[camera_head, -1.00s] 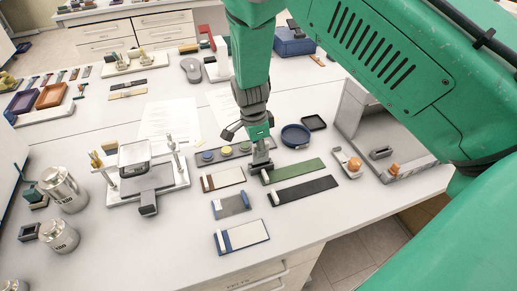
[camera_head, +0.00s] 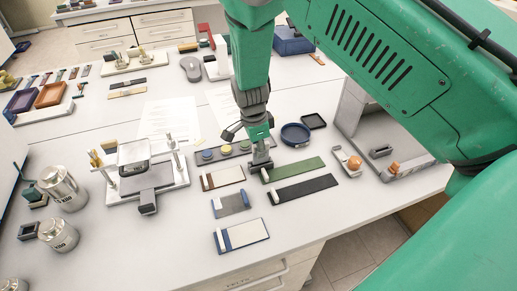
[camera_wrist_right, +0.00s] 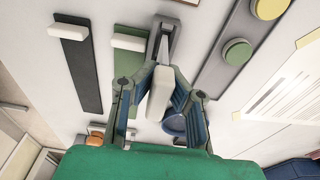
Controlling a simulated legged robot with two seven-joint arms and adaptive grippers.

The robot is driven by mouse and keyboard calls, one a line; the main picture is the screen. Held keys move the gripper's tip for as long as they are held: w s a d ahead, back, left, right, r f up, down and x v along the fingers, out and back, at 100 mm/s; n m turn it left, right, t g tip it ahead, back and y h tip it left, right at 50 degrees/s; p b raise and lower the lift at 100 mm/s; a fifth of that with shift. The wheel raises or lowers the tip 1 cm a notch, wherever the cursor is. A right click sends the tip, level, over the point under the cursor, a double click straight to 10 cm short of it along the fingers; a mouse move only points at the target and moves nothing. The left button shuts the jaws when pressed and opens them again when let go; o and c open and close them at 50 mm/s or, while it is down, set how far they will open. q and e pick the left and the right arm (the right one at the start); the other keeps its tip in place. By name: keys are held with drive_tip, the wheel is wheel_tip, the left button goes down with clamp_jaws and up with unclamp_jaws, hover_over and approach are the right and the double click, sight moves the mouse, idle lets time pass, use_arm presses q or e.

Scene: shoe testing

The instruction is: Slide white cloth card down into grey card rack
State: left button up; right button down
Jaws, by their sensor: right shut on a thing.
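My right gripper (camera_head: 261,158) points down over the table, at the left end of a green strip. In the right wrist view its fingers (camera_wrist_right: 161,72) are closed together around a pale block (camera_wrist_right: 159,94). A grey piece (camera_wrist_right: 166,42) shows just beyond the fingertips; I cannot tell whether it joins the block. Flat cards lie to the left of the gripper and nearer: a white one with a brown edge (camera_head: 226,178), a grey one with blue ends (camera_head: 232,204) and a white one with a blue edge (camera_head: 246,233). I cannot tell which thing is the grey rack. My left gripper is out of view.
The green strip (camera_head: 297,170) and a black strip (camera_head: 309,188) lie right of the gripper. Behind it are a grey tray with round pads (camera_head: 222,152) and a blue dish (camera_head: 295,135). A balance-like stand (camera_head: 147,178) and metal canisters (camera_head: 64,190) stand left.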

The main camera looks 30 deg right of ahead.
drive_tip(key=shift+f+b, duration=0.55)
drive_tip(key=shift+f, duration=0.45)
drive_tip(key=c, duration=1.6)
unclamp_jaws()
drive_tip(key=r, duration=0.4)
drive_tip(key=a+r, duration=0.1)
drive_tip(key=r, duration=0.7)
drive_tip(key=shift+w+a, duration=0.2)
drive_tip(key=shift+f, duration=0.1)
